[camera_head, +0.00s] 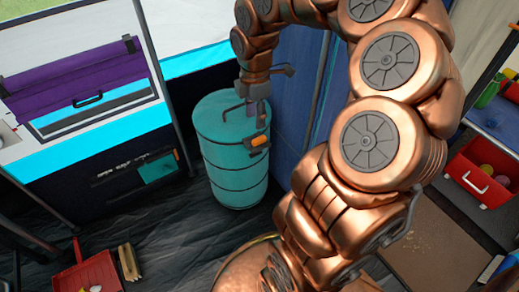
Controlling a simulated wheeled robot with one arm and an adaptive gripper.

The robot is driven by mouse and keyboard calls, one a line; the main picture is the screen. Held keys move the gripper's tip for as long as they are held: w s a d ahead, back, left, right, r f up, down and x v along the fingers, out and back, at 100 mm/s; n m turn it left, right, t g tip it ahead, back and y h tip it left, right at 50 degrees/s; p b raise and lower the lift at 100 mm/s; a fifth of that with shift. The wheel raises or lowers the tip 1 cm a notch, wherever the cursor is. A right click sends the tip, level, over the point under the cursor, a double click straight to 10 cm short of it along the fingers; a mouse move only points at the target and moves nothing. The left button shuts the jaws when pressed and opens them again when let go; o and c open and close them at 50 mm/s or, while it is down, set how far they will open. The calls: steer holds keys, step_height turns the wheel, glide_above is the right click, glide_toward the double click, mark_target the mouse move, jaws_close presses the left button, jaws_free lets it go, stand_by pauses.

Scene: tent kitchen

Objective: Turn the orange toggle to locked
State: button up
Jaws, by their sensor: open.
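A small orange piece (176,154) stands upright at the right end of the dark cabinet front, beside a teal panel (157,169). Faint lettering, which seems to include "OPEN", is left of that panel. A second orange piece (259,141) with a grey part shows against the teal drum (236,178), just below my gripper. I cannot tell which is the toggle, or its setting. My gripper (250,109) is open, in front of the drum's upper part. It is right of the cabinet's orange piece and apart from it. Its fingertips are small and hard to make out.
A purple case (75,80) with a black handle is above the cabinet. A red tray (88,275) and a tan piece (129,262) lie on the dark floor at lower left. A red bin (482,175) is at right. Open floor lies before the cabinet.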

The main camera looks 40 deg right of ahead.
mark_target(259, 139)
steer(key=d+f, duration=0.1)
steer(key=f+b, duration=0.1)
steer(key=f, duration=0.1)
steer(key=shift+w+d+n, duration=0.3)
steer(key=shift+w+d, duration=0.1)
steer(key=shift+f+b, duration=1.4)
steer(key=shift+f, duration=2.35)
steer(key=shift+c, duration=0.2)
jaws_close()
